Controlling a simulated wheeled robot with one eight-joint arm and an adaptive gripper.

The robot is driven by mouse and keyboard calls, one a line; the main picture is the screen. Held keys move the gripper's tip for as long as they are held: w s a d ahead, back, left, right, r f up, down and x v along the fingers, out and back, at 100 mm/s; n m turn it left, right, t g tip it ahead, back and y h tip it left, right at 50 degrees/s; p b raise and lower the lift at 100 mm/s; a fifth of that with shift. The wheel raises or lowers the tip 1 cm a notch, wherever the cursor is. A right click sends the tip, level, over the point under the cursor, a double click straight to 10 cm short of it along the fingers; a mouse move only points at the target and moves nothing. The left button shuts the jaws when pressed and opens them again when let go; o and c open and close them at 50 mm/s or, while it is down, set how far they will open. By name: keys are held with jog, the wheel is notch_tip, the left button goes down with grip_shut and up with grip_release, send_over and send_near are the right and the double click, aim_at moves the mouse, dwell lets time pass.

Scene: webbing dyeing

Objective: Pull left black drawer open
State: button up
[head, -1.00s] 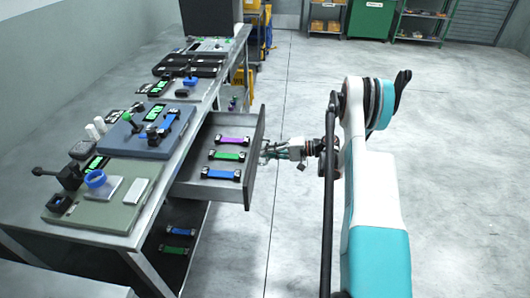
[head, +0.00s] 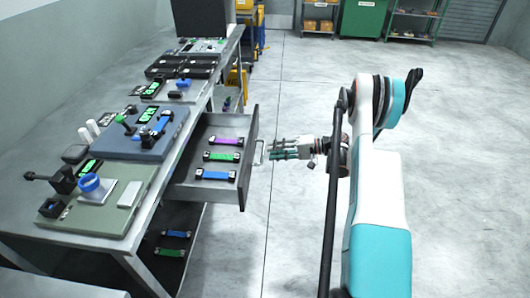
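The drawer (head: 247,165) under the workbench stands pulled out to the right, with its dark front panel facing my arm. Purple, green and blue webbing pieces with black ends lie in it. A pale handle (head: 259,153) shows on its front. My gripper (head: 273,151) is just right of the handle, with its fingers pointing left at it. The fingers look spread and empty, with a small gap to the handle. The finger detail is small in this view.
The workbench (head: 143,205) carries a blue panel (head: 120,146), a green panel (head: 117,222) and several devices. Blue and green pieces lie on the shelf below. The grey floor (head: 290,225) right of the drawer is clear. Shelves and a green cabinet (head: 363,18) stand at the back.

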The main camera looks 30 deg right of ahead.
jog(key=v, duration=0.6)
jog(key=shift+d, duration=0.2)
jog(key=shift+s, duration=0.1)
